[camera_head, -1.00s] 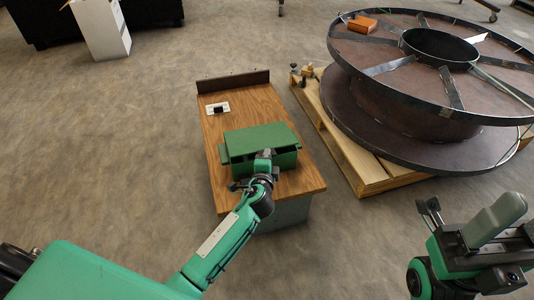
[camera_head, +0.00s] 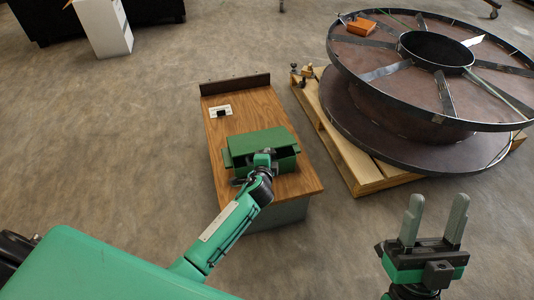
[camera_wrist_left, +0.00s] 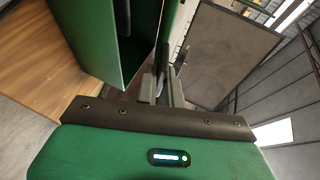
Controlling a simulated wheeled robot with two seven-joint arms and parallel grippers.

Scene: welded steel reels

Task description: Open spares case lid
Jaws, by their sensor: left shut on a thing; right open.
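The green spares case (camera_head: 288,165) sits on the wooden-topped bench. Its lid (camera_head: 258,139) is tilted up, with a dark gap between lid and body at the front. My left gripper (camera_head: 263,158) is at the front edge of the case, shut on the lid; my wrist and fingers hide part of that edge. In the left wrist view the fingers (camera_wrist_left: 162,88) meet the edge of a green panel, the exact contact being hard to make out. My right gripper (camera_head: 437,205) is open and empty, fingers pointing up, well away from the case at the lower right.
The bench (camera_head: 225,129) has a small white plate with a black part (camera_head: 218,111) and a dark raised strip at its back. A large steel reel (camera_head: 430,120) on a wooden pallet (camera_head: 355,165) stands to the right. Open floor lies left of the bench.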

